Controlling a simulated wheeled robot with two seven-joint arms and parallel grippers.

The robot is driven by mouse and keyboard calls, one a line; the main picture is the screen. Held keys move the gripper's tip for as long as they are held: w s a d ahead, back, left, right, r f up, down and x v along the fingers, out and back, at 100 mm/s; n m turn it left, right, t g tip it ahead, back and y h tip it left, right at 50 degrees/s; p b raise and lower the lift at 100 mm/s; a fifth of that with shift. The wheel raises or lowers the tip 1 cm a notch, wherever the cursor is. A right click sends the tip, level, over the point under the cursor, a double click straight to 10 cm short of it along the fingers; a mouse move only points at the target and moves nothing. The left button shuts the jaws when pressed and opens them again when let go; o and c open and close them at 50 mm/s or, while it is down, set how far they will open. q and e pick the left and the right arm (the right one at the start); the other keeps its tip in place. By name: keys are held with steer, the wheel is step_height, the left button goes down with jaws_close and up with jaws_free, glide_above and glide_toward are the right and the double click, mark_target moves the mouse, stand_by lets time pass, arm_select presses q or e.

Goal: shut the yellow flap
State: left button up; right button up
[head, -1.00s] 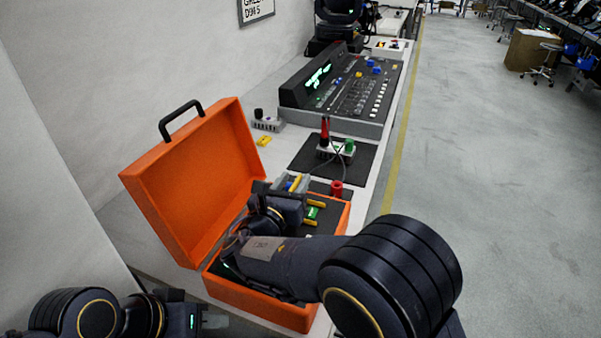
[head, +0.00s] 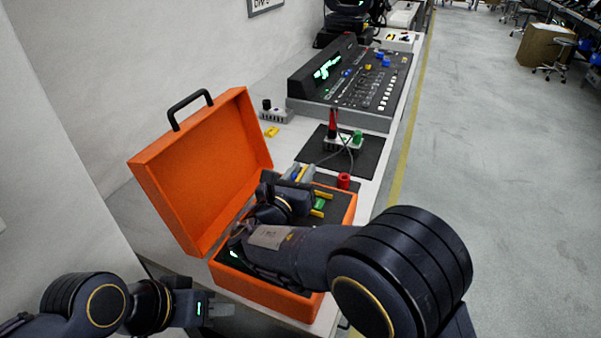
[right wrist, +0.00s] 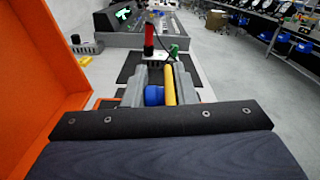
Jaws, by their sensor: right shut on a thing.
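A yellow bar-like part, which may be the yellow flap (right wrist: 170,86), shows between the grey fingers of my right gripper (right wrist: 164,88) in the right wrist view. A blue round part (right wrist: 153,95) sits beside it. In the head view my right gripper (head: 298,174) is over the far side of the open orange case (head: 262,289), shut on this blue and yellow piece. How the yellow part joins the blue one is too small to tell. My left gripper (head: 218,310) is at the lower left, left of the case and apart from it; its finger gap is unclear.
The orange lid (head: 205,170) stands open on the left. Beyond the case are a red cap (head: 344,181), a black mat (head: 368,160) with a wired box, a small yellow piece (head: 271,131) and a mixing console (head: 350,85).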

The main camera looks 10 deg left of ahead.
steer(key=m+b, duration=0.1)
steer(key=b, duration=0.1)
steer(key=d+m+b, duration=0.1)
steer(key=m+b, duration=0.1)
steer(key=d+m+b, duration=0.1)
steer(key=b, duration=0.1)
steer(key=shift+s, duration=0.25)
steer(key=shift+s+d+r+m+b, duration=0.1)
steer(key=shift+d+m+b, duration=0.2)
steer(key=shift+m+b, duration=0.45)
steer(key=shift+d+r+m+b, duration=0.1)
steer(key=shift+d+m+b, duration=0.2)
steer(key=shift+m+b, duration=0.45)
steer(key=o, duration=0.8)
steer(key=shift+s+a, duration=0.25)
steer(key=shift+s, duration=1.05)
steer(key=shift+s+a, duration=0.25)
steer(key=shift+s, duration=1)
steer(key=shift+s+a, duration=0.25)
steer(key=shift+s, duration=1.05)
